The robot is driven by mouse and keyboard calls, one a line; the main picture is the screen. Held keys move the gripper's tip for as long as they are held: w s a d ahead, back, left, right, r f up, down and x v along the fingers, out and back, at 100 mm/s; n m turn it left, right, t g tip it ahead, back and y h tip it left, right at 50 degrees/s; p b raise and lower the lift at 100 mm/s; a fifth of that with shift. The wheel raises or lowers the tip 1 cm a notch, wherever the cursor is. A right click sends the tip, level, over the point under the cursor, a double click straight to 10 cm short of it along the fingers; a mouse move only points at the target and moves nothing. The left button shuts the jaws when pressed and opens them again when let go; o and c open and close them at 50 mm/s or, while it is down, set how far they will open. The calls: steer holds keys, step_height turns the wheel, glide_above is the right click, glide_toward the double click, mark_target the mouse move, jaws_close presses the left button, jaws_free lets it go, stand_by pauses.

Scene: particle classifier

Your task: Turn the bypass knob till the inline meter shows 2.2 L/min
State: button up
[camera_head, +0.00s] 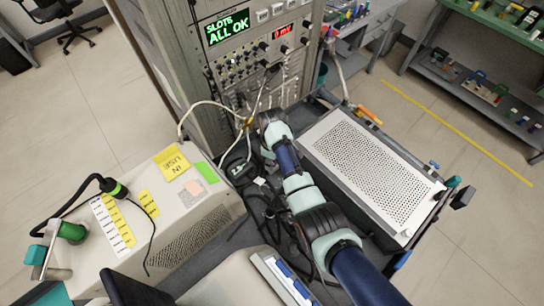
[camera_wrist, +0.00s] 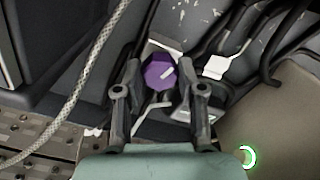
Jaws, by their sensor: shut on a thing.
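A purple faceted knob (camera_wrist: 158,72) with a pale pointer line sits between the two fingers of my gripper (camera_wrist: 159,76) in the wrist view. The fingers are shut on it, one on each side. The pointer line slants toward the upper right. In the head view my arm reaches toward the cables at the foot of the rack, and the knob cannot be made out there. A dark round device (camera_head: 238,169) with a small lit display stands left of my arm among the cables. It may be the inline meter, but its reading is too small to tell.
The rack's green display (camera_head: 228,27) reads "SLOTS ALL OK" and its red display (camera_head: 283,31) shows "0 mV". A white perforated box (camera_head: 368,165) stands right of my arm. A beige unit (camera_head: 150,215) with notes stands left. A braided cable (camera_wrist: 85,85) and dark cables run near my gripper.

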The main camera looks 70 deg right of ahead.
steer(key=m+p, duration=0.2)
steer(key=m, duration=0.3)
stand_by(0.5)
steer(key=o, duration=1.1)
steer(key=shift+o, duration=0.2)
step_height(320, 180, up, 12)
